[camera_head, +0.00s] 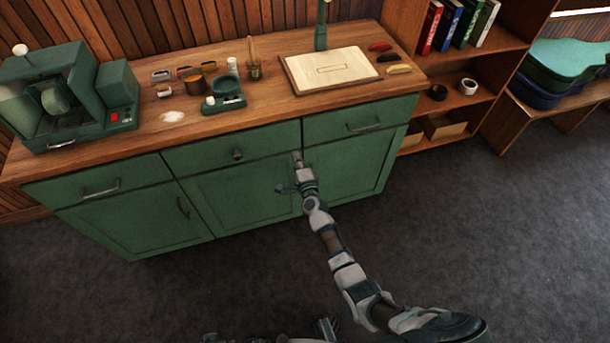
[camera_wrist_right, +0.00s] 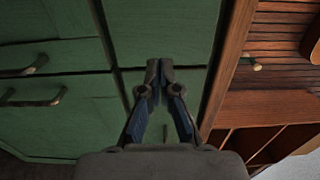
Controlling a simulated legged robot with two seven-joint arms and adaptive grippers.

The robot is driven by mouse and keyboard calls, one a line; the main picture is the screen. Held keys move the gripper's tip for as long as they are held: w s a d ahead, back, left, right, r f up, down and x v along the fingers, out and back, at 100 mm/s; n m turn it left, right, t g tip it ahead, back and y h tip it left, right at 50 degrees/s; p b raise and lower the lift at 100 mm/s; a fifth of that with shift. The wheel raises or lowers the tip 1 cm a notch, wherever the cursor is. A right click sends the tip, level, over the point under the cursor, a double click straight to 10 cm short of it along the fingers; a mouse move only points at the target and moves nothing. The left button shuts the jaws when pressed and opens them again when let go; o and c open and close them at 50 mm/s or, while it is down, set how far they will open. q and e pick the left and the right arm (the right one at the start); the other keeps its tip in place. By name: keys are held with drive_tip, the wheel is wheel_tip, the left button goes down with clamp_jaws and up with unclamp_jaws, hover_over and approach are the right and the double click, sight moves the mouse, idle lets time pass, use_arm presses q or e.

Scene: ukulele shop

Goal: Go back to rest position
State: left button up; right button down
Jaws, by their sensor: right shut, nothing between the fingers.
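My right arm reaches from the lower right to the front of the green cabinet (camera_head: 240,190). My right gripper (camera_head: 297,158) is in front of the seam between the middle and right drawers. In the right wrist view its fingers (camera_wrist_right: 160,68) are together with nothing between them. I cannot tell whether the tips touch the cabinet. At the bottom edge of the head view a small dark part (camera_head: 325,328) shows, perhaps my left gripper. Its jaws cannot be made out.
The cabinet's wooden top carries a green machine (camera_head: 70,95), a green dish (camera_head: 224,98), small items and a pale board (camera_head: 330,70). Drawers and doors have protruding handles (camera_head: 365,125). A bookshelf (camera_head: 470,75) stands at right. The grey carpet (camera_head: 480,220) is clear.

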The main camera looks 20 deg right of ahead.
drive_tip(key=s+a+f+n+g+y+p, duration=0.2)
drive_tip(key=s+f+n+g, duration=0.4)
drive_tip(key=s+f, duration=0.7)
drive_tip(key=s+a+f+n+g+y+p, duration=0.1)
drive_tip(key=s+f+n+g+p, duration=0.15)
drive_tip(key=s+f+n, duration=1.05)
use_arm(q)
drive_tip(key=s+f+p, duration=0.1)
drive_tip(key=s+f, duration=0.3)
drive_tip(key=f, duration=1.2)
drive_tip(key=shift+a+g, duration=0.3)
drive_tip(key=shift+a, duration=0.05)
use_arm(e)
drive_tip(key=s+d+f+g+h, duration=0.1)
drive_tip(key=s+d+f+g, duration=0.1)
drive_tip(key=s, duration=1.2)
drive_tip(key=s+d+f+n+g+h, duration=0.1)
drive_tip(key=s+d+f+g, duration=0.2)
drive_tip(key=s, duration=1)
drive_tip(key=d+g, duration=0.1)
drive_tip(key=g, duration=0.2)
drive_tip(key=shift+s+d+h, duration=0.15)
drive_tip(key=shift+s+h, duration=0.2)
drive_tip(key=shift+h, duration=0.05)
